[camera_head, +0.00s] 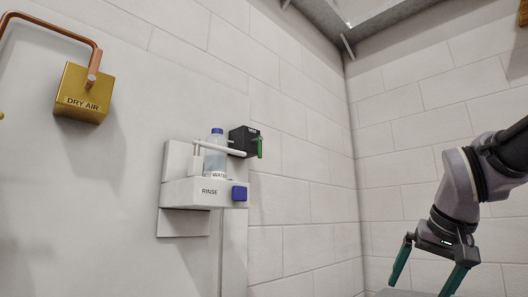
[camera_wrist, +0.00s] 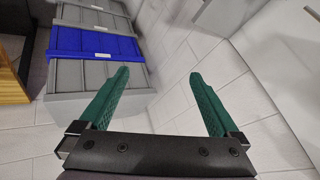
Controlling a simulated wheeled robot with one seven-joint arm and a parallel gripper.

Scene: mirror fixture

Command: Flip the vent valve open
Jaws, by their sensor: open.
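A small black box (camera_head: 243,139) with a green lever (camera_head: 260,147) sits on the wall in the head view. The lever hangs on the box's right side, roughly upright. The box's label is too small to read, so I cannot tell for sure that it is the vent valve. My gripper (camera_head: 421,284) is open and empty at the lower right, well to the right of the box and lower in the picture. In the wrist view, its two green fingers (camera_wrist: 158,76) are spread with nothing between them. The black box does not show there.
A white RINSE holder (camera_head: 178,193) with a water bottle (camera_head: 216,158) and a blue knob (camera_head: 239,194) is left of and below the black box. A brass DRY AIR block (camera_head: 83,94) with a copper pipe hangs far left. Grey crates and a blue crate (camera_wrist: 95,43) stand below.

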